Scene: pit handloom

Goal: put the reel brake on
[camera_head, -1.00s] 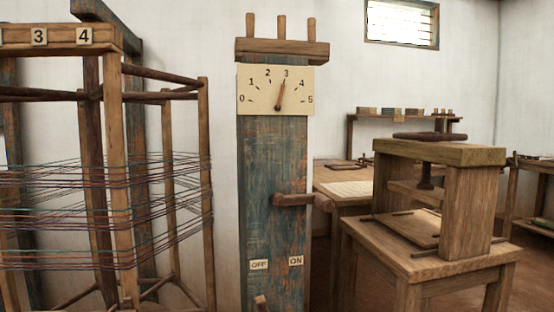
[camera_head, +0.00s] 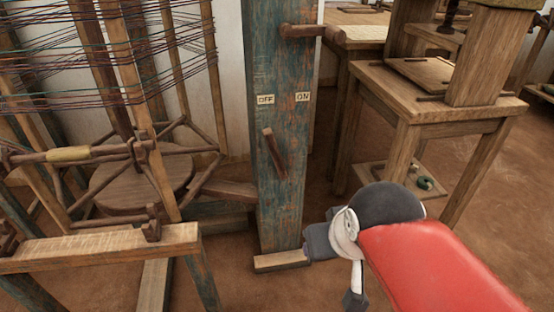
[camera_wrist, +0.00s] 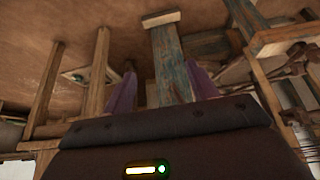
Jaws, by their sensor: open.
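The reel brake lever (camera_head: 274,152) is a short dark wooden bar on the front of the blue-green post (camera_head: 285,60). It is tilted, its upper end nearer the OFF label (camera_head: 265,99) than the ON label (camera_head: 303,97). In the wrist view my gripper (camera_wrist: 161,72) is open, with nothing seen between its two purple fingers. The post (camera_wrist: 172,60) shows beyond and between them, apparently upside down. The lever cannot be made out there. In the head view my arm is at the lower right, right of the post; its fingers cannot be made out.
A wooden reel frame with threads (camera_head: 100,50) stands left of the post, with a low beam (camera_head: 100,247) in front. A peg (camera_head: 305,31) juts from the post above the labels. A wooden table (camera_head: 430,92) stands to the right. Bare floor lies between.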

